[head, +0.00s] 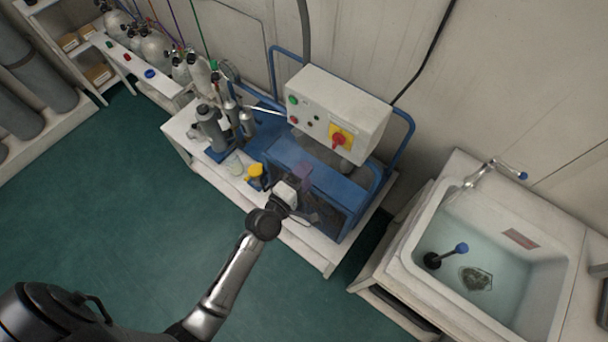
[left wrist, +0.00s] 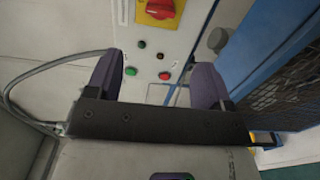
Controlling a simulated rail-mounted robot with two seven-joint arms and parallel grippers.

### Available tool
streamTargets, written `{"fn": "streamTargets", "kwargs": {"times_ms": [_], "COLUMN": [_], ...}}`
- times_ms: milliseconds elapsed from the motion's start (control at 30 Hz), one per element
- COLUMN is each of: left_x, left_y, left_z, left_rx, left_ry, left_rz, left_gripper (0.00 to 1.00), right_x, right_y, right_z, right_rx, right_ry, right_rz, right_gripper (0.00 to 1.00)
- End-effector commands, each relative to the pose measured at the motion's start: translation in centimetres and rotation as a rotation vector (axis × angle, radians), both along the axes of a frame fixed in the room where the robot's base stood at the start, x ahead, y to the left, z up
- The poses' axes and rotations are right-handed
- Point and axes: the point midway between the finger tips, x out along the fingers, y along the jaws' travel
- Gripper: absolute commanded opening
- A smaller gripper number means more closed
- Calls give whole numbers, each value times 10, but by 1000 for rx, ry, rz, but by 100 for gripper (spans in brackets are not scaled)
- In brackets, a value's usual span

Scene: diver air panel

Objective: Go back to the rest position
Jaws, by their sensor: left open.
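My left arm reaches in from the lower left in the head view. My left gripper (head: 305,193) is in front of the blue compressor unit (head: 325,185), below the control box. In the left wrist view its two purple fingers (left wrist: 156,82) are spread apart with nothing between them. Beyond them is the pale control box (head: 340,108), with a red rotary switch (head: 339,140) on a yellow plate, buttons and small lamps. A green button (left wrist: 130,71) and a red button (left wrist: 164,76) appear between the fingers in the wrist view. My right gripper is not in view.
Grey cylinders (head: 210,128) and a yellow-topped item (head: 254,172) stand on the white bench (head: 232,190) left of the gripper. A water-filled sink (head: 415,250) is to the right. White tanks (head: 155,48) line the wall. Green floor (head: 130,180) is clear.

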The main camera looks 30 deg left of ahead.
Motion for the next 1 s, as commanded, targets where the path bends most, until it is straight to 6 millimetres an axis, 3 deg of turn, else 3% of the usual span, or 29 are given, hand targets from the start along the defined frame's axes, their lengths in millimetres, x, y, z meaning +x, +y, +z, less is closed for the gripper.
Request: {"fn": "streamTargets", "kwargs": {"times_ms": [333,467,600,767,1000], "left_x": [0,-1,-10,-34,-83], "left_y": [0,-6,-29,-47,-34], "left_z": [0,-5,-30,-41,-34], "left_rx": [7,100,340,731,1190], "left_ry": [-1,18,128,241,410], "left_rz": [0,-36,-221,-483,-746], "left_gripper": [74,74,74,74,74], "right_x": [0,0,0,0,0], "right_y": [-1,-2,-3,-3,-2], "right_z": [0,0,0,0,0], "right_rx": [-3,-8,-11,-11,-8], "right_ry": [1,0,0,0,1], "right_rz": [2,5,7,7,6], "right_gripper": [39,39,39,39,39]}}
